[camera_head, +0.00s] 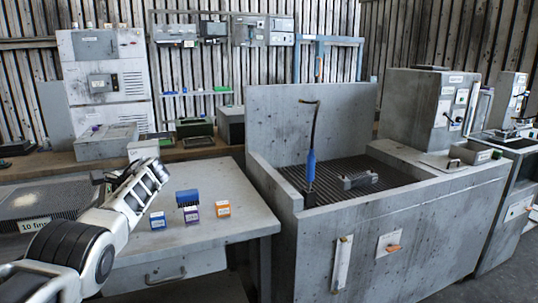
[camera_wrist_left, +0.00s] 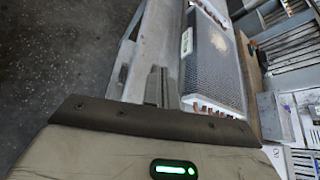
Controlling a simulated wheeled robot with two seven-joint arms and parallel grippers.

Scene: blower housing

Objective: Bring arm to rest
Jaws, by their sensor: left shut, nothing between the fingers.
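My left arm comes in from the left in the head view, over the left part of the grey table (camera_head: 245,211). Its gripper (camera_head: 108,179) points away toward the back, above the mesh-topped unit. In the left wrist view the gripper's fingers (camera_wrist_left: 160,86) are together with nothing between them. The fingertips are small and partly hidden by the wrist in the head view. My right gripper is in neither view.
Small blue (camera_head: 158,220), purple (camera_head: 192,214) and orange (camera_head: 223,209) boxes stand on the table, right of my arm. A mesh-topped unit (camera_head: 60,197) lies left. A grey booth (camera_head: 400,225) with a blue-handled tool (camera_head: 311,168) stands right. The table's front right is clear.

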